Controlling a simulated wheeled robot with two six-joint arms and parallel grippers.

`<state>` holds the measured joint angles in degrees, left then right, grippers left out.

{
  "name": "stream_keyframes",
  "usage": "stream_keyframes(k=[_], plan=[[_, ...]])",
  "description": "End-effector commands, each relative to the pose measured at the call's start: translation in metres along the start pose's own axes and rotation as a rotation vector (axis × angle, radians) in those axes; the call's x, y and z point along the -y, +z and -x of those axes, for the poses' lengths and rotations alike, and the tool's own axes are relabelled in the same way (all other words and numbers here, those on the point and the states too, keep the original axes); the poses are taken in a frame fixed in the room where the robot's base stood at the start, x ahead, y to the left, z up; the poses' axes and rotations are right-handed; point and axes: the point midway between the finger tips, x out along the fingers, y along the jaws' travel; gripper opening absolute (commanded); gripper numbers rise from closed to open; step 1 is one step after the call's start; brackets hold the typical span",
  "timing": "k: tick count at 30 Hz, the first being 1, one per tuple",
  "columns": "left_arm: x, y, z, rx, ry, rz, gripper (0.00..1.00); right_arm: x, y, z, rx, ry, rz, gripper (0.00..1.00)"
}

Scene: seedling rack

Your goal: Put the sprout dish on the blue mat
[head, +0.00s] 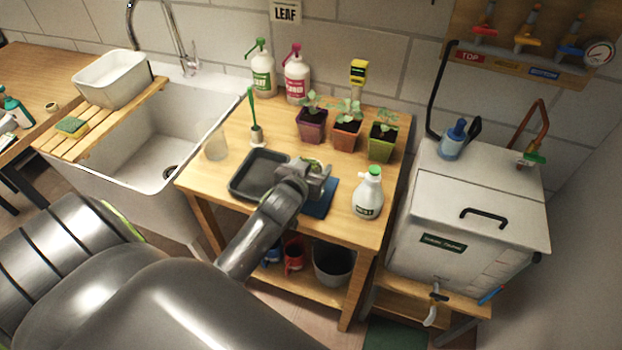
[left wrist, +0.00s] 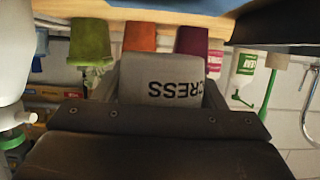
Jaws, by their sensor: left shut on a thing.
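My left gripper (head: 314,181) is over the blue mat (head: 321,205) on the wooden bench. It is shut on the sprout dish, a grey piece lettered "CRESS" that fills the middle of the left wrist view (left wrist: 172,82). In the head view the gripper hides most of the dish. The mat shows only at the gripper's right and lower side. I cannot tell whether the dish touches the mat or is held just above it. My right gripper is in neither view.
A dark tray (head: 238,188) lies just left of the gripper. A white spray bottle (head: 368,194) stands close on the right. Seedling pots in purple (head: 311,127), orange (head: 345,134) and green (head: 380,149) stand behind. A clear beaker (head: 215,147) is at the left edge.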

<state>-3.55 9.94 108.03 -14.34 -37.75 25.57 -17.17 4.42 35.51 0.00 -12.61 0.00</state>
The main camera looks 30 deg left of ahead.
Motion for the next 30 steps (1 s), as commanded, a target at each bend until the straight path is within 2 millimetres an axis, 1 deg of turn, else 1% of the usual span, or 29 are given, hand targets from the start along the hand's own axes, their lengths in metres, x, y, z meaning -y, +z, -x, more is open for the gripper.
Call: stream_keyframes(k=[3,10,13,20,23,24,28,29,30], plan=[[0.000,0.009,-0.004,0.001,0.000,0.000,0.39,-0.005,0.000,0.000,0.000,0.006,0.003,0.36],[0.000,0.037,-0.014,0.001,0.000,-0.002,0.39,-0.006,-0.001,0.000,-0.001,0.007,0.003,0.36],[0.000,0.042,-0.016,-0.001,0.001,0.000,0.39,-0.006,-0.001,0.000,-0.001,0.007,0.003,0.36],[0.000,0.042,-0.016,-0.002,0.001,-0.001,0.39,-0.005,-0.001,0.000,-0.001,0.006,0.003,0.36],[0.000,0.045,-0.017,-0.001,0.001,-0.001,0.39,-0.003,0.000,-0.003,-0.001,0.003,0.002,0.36],[0.000,0.045,-0.017,-0.001,0.001,-0.001,0.67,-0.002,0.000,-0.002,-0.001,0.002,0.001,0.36],[0.000,0.045,-0.017,-0.001,0.001,-0.001,0.84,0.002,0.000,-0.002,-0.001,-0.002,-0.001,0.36],[0.000,0.045,-0.017,-0.001,0.001,-0.001,0.86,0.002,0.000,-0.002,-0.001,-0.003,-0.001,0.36],[0.000,0.045,-0.017,-0.001,0.001,-0.001,0.86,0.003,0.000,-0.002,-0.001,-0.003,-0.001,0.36]])
